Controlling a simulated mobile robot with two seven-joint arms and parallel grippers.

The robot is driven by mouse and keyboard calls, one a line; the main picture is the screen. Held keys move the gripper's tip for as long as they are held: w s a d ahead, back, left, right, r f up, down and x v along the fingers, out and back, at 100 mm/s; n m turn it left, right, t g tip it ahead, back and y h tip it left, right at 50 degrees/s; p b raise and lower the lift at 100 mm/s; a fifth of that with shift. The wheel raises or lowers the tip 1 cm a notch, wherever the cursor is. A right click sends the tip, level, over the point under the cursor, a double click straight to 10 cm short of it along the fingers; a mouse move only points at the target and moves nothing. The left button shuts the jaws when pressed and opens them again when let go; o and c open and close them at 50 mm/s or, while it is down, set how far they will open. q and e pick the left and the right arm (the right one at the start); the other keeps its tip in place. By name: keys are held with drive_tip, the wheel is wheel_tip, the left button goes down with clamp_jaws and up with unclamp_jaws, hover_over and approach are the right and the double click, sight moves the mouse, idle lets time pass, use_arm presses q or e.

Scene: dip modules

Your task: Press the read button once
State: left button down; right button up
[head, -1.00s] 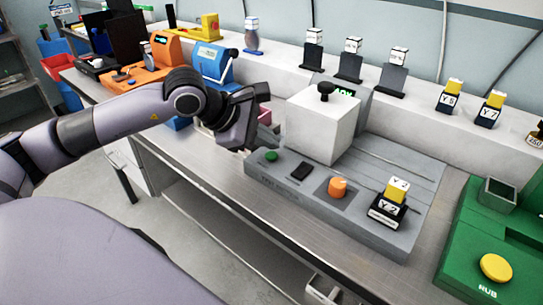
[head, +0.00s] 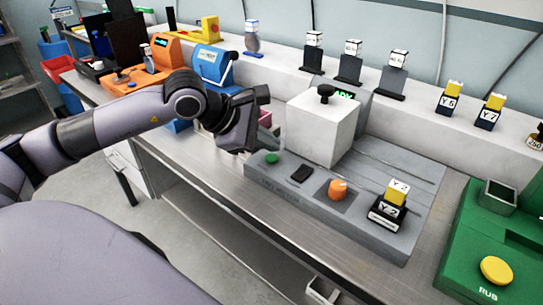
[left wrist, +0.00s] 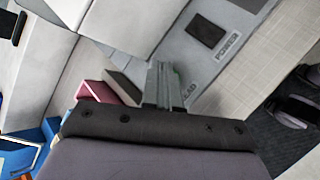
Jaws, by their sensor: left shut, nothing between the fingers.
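The grey machine (head: 330,215) stands on the bench with a white block-shaped cover and a black knob on top. A green button (head: 271,158) sits at the left end of its front panel. My left gripper (head: 248,146) is shut and empty, just left of the green button in the head view. Its thin fingers also show in the left wrist view (left wrist: 162,85). I cannot tell whether they touch the button. My right gripper is out of view.
A black switch (head: 301,174), an orange knob (head: 338,188) and a yellow-topped Y 2 module (head: 393,199) lie along the panel. A green RUB machine (head: 470,265) stands at right. Blue (head: 212,62) and orange (head: 150,78) devices stand behind my arm.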

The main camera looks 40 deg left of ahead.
sight(267, 159)
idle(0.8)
use_arm(q)
drive_tip(key=shift+f+b, duration=0.45)
drive_tip(key=shift+b, duration=0.25)
drive_tip(key=shift+f+b, duration=0.4)
drive_tip(key=shift+b, duration=0.15)
idle(0.4)
drive_tip(key=shift+r, duration=0.1)
drive_tip(key=shift+r+p, duration=0.4)
drive_tip(key=shift+r, duration=0.3)
drive_tip(key=shift+r, duration=0.1)
drive_tip(key=shift+r+p, duration=1.6)
drive_tip(key=shift+r, duration=0.85)
